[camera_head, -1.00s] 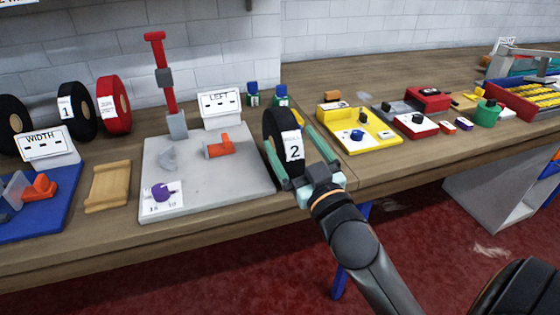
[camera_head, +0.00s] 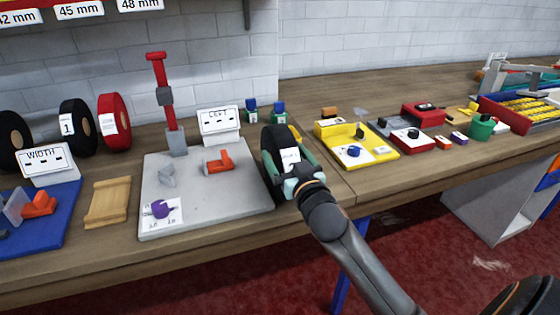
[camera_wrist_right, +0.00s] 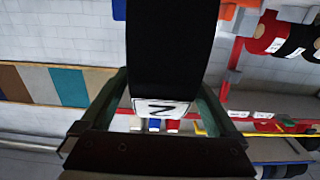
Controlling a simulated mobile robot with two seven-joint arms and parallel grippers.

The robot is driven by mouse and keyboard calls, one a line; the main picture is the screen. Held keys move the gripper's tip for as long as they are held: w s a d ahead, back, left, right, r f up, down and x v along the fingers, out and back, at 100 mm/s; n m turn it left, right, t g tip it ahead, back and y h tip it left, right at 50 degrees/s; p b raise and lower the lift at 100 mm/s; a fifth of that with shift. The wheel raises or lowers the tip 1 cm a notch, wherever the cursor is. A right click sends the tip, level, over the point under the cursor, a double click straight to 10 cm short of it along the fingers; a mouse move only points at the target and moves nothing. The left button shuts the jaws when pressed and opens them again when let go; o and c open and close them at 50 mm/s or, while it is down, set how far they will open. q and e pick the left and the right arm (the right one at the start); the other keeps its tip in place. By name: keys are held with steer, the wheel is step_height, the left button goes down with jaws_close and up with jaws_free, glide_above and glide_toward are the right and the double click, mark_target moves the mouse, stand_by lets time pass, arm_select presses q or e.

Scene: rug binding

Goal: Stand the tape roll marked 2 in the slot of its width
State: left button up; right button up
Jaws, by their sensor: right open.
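The black tape roll marked 2 (camera_head: 276,141) stands upright at the right edge of the grey board. My right gripper (camera_head: 285,153) is open, with a green finger on either side of the roll. In the right wrist view, the roll (camera_wrist_right: 171,45) rises between the two fingers (camera_wrist_right: 161,85), and its white label reads 2 sideways. I cannot tell whether the fingers touch it. In the head view my gripper hides part of the label. A red rack edge (camera_head: 108,8) at top left carries width labels 42 mm, 45 mm and 48 mm; its slots are out of frame. My left gripper is not in view.
A black roll marked 1 (camera_head: 77,128) and a red roll (camera_head: 114,122) stand at left. A yellow tray (camera_head: 376,150) lies right of my gripper.

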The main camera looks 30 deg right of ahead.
steer(key=shift+x, duration=1.25)
jaws_close()
steer(key=shift+r, duration=0.1)
